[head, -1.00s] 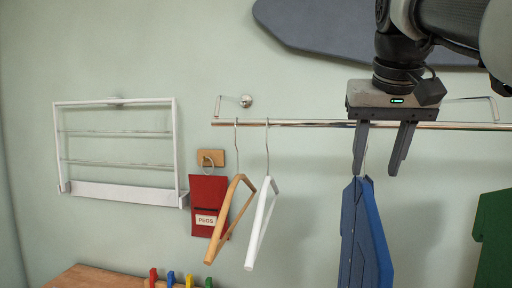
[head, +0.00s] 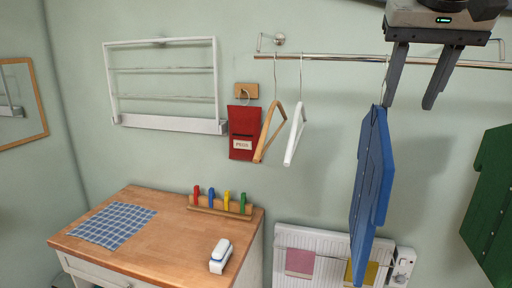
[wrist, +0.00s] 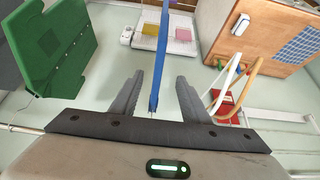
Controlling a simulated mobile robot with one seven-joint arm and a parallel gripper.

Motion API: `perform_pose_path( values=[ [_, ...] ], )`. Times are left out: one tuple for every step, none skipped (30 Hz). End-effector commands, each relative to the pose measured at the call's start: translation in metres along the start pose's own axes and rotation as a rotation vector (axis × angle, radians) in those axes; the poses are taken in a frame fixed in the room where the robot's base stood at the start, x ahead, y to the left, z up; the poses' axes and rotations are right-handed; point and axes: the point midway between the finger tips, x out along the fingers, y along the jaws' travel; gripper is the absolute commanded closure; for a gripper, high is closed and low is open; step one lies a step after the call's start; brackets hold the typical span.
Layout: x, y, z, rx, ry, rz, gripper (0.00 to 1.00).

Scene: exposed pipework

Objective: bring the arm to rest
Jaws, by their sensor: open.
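My gripper (head: 415,100) is at the upper right of the head view, in front of the chrome rail (head: 345,58). Its two fingers are spread apart. A blue garment-shaped board (head: 370,190) hangs from the rail on a thin hook just below and left of the fingers. In the wrist view the gripper (wrist: 157,85) is open, and the blue board (wrist: 160,60) shows edge-on in line with the gap between the fingers. I see no finger touching it. How near the hook is to the fingers in depth, I cannot tell.
A wooden hanger (head: 269,132) and a white hanger (head: 295,134) hang left on the rail. A green board (head: 490,205) hangs at the right. A red peg pouch (head: 242,140), white rack (head: 163,85), wooden cabinet (head: 150,230) and radiator (head: 310,242) stand around.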

Motion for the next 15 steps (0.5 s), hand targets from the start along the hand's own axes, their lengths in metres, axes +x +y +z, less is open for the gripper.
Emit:
perform_pose_path(
  values=[
    [0.000,0.000,0.000,0.000,0.000,0.000,0.58],
    [0.000,0.000,0.000,0.000,0.000,0.000,0.58],
    [0.005,-0.004,0.010,-0.010,-0.004,-0.011,0.58],
    [0.009,-0.007,0.015,-0.017,-0.005,-0.017,0.58],
    [0.013,-0.009,0.021,-0.023,-0.006,-0.023,0.58],
    [0.017,-0.013,0.028,-0.032,-0.007,-0.031,0.58],
    [0.021,-0.015,0.034,-0.039,-0.009,-0.036,0.58],
    [0.025,-0.018,0.040,-0.045,-0.009,-0.042,0.58],
    [0.031,-0.021,0.049,-0.054,-0.011,-0.049,0.58],
    [0.035,-0.024,0.056,-0.061,-0.012,-0.055,0.58],
    [0.040,-0.028,0.064,-0.069,-0.013,-0.061,0.58],
    [0.047,-0.032,0.075,-0.080,-0.014,-0.069,0.58],
    [0.052,-0.035,0.084,-0.089,-0.015,-0.075,0.58],
    [0.058,-0.039,0.093,-0.098,-0.016,-0.081,0.58],
    [0.067,-0.044,0.108,-0.112,-0.017,-0.090,0.58]
  ],
)
